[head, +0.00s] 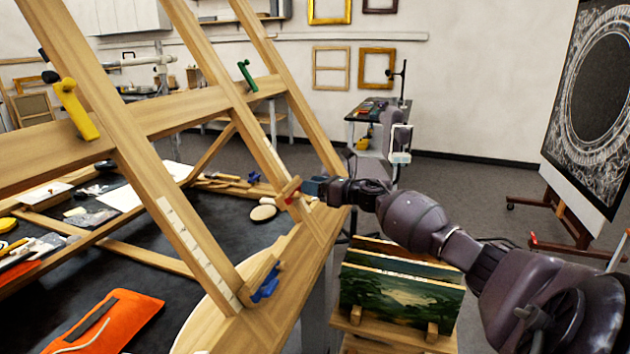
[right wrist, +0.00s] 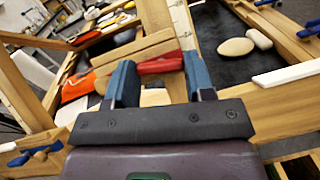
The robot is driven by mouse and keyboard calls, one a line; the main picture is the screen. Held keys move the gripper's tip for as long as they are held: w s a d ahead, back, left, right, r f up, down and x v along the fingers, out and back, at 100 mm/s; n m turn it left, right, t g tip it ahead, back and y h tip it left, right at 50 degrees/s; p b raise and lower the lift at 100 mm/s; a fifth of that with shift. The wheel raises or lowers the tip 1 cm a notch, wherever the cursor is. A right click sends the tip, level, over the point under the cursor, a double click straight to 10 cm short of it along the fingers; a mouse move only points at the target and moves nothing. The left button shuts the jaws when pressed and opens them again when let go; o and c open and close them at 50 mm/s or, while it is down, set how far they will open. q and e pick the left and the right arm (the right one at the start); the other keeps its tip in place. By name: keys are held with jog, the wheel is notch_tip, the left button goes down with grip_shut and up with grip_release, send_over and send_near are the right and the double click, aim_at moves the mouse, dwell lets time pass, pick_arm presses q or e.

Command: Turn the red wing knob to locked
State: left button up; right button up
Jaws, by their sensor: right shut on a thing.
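The red wing knob (head: 289,190) sits on the lower part of the wooden easel-like frame (head: 180,190) in the head view. My right gripper (head: 306,188) comes in from the right and is shut on the knob. In the right wrist view the red knob (right wrist: 160,66) lies between the two blue fingertips of my right gripper (right wrist: 160,78), with its long red wing running sideways. I cannot read a locked mark on the frame. My left gripper is not in view.
Other knobs on the frame are yellow (head: 75,108), green (head: 247,75) and blue (head: 266,284). An orange pouch (head: 110,318) lies on the dark table below. Landscape paintings (head: 400,295) stand in a wooden rack under my right arm. Open floor lies behind.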

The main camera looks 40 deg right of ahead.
jog(key=m+g+h+p, duration=0.1)
jog(key=m+g+h, duration=0.1)
jog(key=m, duration=0.7)
jog(key=r+m+g+h+p, duration=0.1)
jog(key=m+g+h+p, duration=0.1)
jog(key=m, duration=0.6)
jog(key=m+g+h+p, duration=0.1)
jog(key=m+g+h, duration=0.3)
jog(key=m, duration=0.5)
jog(key=shift+w+a+r+m+g, duration=0.2)
jog(key=shift+w+a+m+g, duration=0.1)
jog(key=shift+a, duration=0.05)
jog(key=m+g, duration=0.1)
jog(key=m+g+y, duration=0.1)
jog(key=m, duration=0.1)
jog(key=shift+w+d+y, duration=0.1)
jog(key=shift+y, duration=0.2)
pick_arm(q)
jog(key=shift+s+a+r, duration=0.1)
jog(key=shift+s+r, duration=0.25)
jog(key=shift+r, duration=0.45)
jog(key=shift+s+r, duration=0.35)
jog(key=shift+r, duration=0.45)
pick_arm(e)
jog(key=shift+d+m+g+y, duration=0.15)
jog(key=shift+m+g+y, duration=0.7)
jog(key=shift+m, duration=0.85)
jog(key=shift+y, duration=0.25)
